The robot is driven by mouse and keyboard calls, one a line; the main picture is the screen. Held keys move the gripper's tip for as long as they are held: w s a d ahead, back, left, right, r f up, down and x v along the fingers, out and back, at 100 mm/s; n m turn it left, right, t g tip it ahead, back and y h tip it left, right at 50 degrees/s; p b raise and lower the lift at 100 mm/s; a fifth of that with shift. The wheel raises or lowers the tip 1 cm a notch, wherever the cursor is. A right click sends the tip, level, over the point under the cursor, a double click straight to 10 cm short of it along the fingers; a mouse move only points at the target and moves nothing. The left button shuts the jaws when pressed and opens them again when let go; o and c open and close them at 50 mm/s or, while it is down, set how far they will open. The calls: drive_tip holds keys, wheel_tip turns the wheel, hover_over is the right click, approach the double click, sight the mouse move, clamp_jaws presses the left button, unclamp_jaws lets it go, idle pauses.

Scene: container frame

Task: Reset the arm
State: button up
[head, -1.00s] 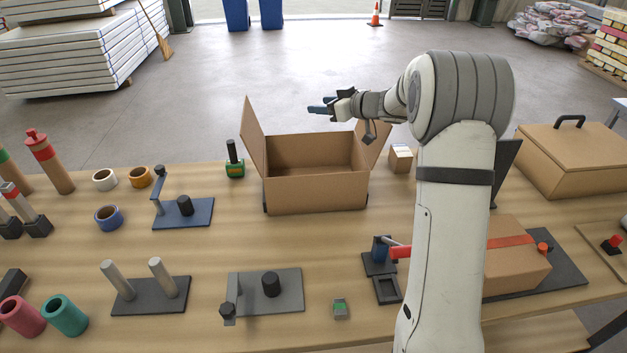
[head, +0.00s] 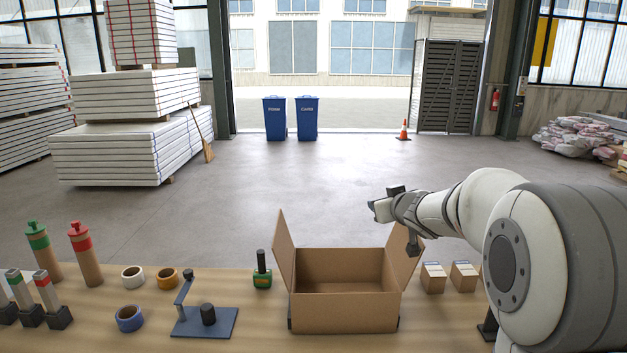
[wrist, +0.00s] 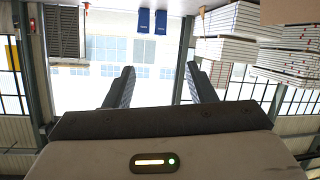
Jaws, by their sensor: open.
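My arm reaches in from the right in the head view. My gripper (head: 374,206) is up in the air, above and behind the right flap of an open cardboard box, and points left. In the wrist view my gripper (wrist: 160,88) has its two fingers spread wide with nothing between them. The wrist picture is upside down and shows the hall's far side. No object is held.
The open cardboard box (head: 345,312) stands on the wooden table (head: 262,325). Tape rolls, a blue fixture (head: 205,322), a green-based tool (head: 262,278) and two small boxes (head: 433,278) stand around it.

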drive_tip(key=s+a+f+m+g, duration=0.1)
drive_tip(key=s+f+g, duration=0.2)
drive_tip(key=s, duration=1)
drive_tip(key=s+a+f+m+g+h, duration=0.1)
drive_tip(key=s+f+g, duration=0.3)
drive_tip(key=s, duration=0.9)
drive_tip(key=s+f+m+g+h, duration=0.1)
drive_tip(key=s+f+g, duration=0.2)
drive_tip(key=s, duration=1)
wheel_tip(320, 180, down, 2)
drive_tip(key=shift+a+m+g, duration=0.4)
